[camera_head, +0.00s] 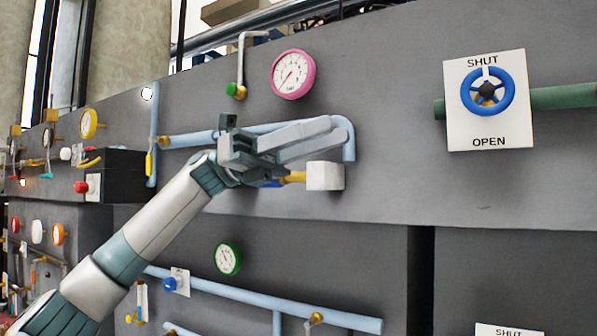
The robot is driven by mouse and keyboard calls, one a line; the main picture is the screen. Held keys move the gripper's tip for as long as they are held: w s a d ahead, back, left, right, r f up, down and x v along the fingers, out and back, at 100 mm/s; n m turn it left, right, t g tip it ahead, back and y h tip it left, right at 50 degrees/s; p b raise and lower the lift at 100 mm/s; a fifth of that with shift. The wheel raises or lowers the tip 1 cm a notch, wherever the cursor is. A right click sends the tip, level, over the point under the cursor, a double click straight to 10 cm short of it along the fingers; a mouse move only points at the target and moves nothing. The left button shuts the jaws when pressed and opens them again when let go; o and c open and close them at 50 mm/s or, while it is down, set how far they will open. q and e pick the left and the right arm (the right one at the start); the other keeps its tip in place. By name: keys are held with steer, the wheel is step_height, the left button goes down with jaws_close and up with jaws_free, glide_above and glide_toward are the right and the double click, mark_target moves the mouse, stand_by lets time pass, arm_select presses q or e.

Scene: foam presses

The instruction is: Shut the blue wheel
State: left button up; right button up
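The blue wheel (487,92) is on a white plate (460,135) at the upper right of the panel. SHUT is printed above the wheel and OPEN below it. A white mark shows at the top of its rim, on the SHUT side. A green pipe (565,97) runs behind the plate. My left gripper (333,129) is in front of the panel, well to the left of the wheel and not touching it. Its two pale fingers point right and overlap in this view, so the gap between them is unclear. My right gripper is not in view.
A light blue pipe (190,138) and a white block (325,176) are behind and below my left gripper. A pink gauge (293,74) is above it. Bare grey panel (395,110) lies between the gripper and the wheel. A black box (125,172) juts out at left.

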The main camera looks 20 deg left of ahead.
arm_select(q)
steer(key=w+a+f+n+h, duration=0.1)
steer(key=w+a+f, duration=0.2)
steer(key=f, duration=0.2)
steer(key=shift+a, duration=0.3)
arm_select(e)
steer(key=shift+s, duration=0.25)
